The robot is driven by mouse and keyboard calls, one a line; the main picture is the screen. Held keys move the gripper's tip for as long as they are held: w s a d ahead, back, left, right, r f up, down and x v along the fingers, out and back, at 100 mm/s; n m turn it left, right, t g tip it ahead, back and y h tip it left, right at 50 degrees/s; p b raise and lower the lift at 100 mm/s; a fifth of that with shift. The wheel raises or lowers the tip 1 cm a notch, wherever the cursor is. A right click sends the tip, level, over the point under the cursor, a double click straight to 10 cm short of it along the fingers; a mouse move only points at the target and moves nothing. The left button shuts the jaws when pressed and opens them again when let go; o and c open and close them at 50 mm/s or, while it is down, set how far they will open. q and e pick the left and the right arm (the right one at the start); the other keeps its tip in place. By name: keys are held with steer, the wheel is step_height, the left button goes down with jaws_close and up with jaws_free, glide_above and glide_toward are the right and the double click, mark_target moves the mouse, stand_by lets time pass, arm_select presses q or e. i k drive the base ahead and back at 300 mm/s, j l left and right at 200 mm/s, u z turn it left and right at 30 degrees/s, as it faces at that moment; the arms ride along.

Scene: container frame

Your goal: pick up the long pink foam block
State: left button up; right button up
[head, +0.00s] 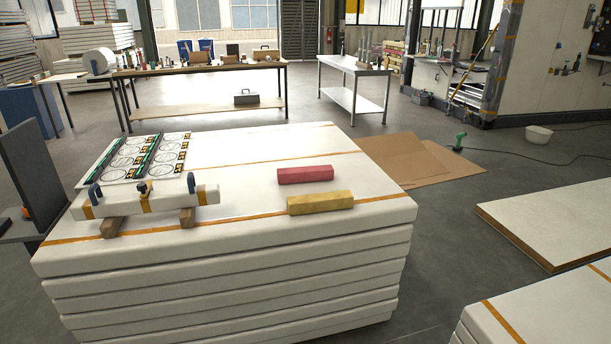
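A long pinkish-red block (305,175) lies flat on top of the stack of white panels (225,245), right of the middle. It is the only block near pink in view. A yellow block (320,203) of similar length lies just in front of it, a little to the right, with a narrow gap between them. Both lie roughly crosswise, and their tops are uncovered. Neither of my grippers shows in the head view.
A white beam with orange bands (160,200) rests on wooden supports at the stack's left. A sheet with printed circles (137,159) lies behind it. The stack's top is clear around the blocks' left and back. Other panels (550,220) lie low at the right.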

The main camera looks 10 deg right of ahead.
mark_target(318, 173)
steer(key=l+u, duration=0.2)
steer(key=u, duration=0.2)
steer(key=i+l+u, duration=0.1)
steer(key=u, duration=0.3)
steer(key=l+u, duration=0.6)
steer(key=l, duration=0.25)
steer(key=k+l+u, duration=0.25)
steer(key=l, duration=0.2)
steer(key=i+l, duration=0.05)
steer(key=i, duration=0.05)
